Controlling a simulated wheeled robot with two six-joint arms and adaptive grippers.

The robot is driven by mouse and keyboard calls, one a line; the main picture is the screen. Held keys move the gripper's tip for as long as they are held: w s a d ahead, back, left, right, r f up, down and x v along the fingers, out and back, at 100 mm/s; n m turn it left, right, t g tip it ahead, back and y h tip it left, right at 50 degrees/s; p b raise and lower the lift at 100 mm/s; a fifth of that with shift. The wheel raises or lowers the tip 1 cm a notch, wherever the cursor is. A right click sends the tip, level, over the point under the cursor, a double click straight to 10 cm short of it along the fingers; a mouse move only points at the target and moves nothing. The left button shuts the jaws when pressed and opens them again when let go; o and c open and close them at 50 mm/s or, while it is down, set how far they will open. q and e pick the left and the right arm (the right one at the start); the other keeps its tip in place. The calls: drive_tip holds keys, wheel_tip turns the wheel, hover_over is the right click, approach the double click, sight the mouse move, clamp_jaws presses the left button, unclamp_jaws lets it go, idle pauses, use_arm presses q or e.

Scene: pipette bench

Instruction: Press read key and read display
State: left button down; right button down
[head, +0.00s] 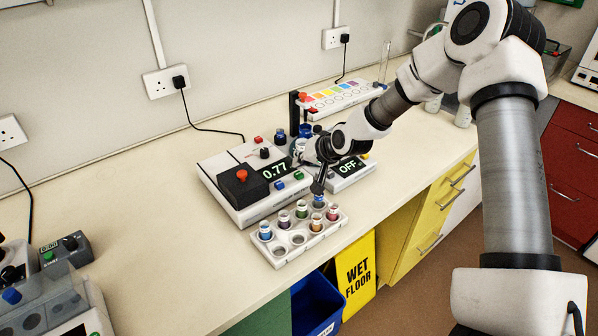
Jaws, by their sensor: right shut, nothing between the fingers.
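The white instrument (222,166) on the bench has a lit display (274,170) that reads 0.77. My left gripper is out of view.
A white rack (284,260) with several coloured vials stands in front of the instrument. A second unit with a display reading OFF (349,164) is to the right.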

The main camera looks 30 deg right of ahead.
sight(301, 175)
wheel_tip(301, 175, up, 6)
drive_tip(key=p, duration=0.5)
drive_tip(key=shift+f, duration=0.1)
idle(0.6)
